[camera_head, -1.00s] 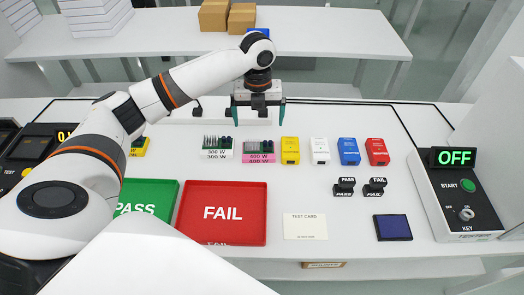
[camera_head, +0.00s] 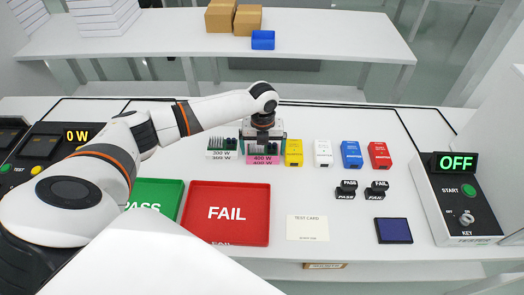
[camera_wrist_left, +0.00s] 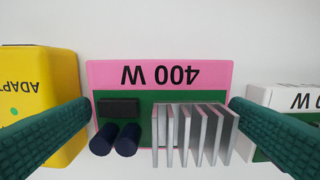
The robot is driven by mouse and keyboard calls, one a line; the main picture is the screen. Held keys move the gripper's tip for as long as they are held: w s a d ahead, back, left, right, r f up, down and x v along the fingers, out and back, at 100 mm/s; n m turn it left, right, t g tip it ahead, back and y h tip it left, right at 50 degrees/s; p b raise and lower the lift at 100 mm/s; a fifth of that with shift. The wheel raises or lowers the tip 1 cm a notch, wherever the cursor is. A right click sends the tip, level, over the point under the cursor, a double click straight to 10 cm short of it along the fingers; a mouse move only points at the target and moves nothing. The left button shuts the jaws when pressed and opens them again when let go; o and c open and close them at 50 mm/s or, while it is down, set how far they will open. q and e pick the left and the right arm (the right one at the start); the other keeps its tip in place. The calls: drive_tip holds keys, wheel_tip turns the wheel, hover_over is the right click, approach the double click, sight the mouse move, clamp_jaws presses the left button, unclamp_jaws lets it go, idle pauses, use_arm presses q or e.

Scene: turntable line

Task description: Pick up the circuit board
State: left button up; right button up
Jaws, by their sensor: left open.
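A green circuit board (camera_wrist_left: 144,142) with a grey finned heatsink and two dark cylinders sits on a pink base marked 400 W (camera_wrist_left: 160,74). My left gripper (camera_head: 262,148) is over this board in the head view. In the left wrist view its two green fingers (camera_wrist_left: 160,130) are open, one on each side of the board, with nothing held. A second board on a white base marked 300 W (camera_head: 222,155) stands just left of it in the head view. My right gripper is not in view.
Yellow (camera_head: 293,153), white (camera_head: 323,153), blue (camera_head: 351,155) and red (camera_head: 379,155) blocks stand in a row to the right. The FAIL tray (camera_head: 226,238) and PASS tray (camera_head: 172,188) lie in front. A tester (camera_head: 455,205) reading OFF stands at right.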

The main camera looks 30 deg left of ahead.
use_arm(q)
drive_tip(key=shift+c, duration=0.2)
drive_tip(key=c, duration=0.8)
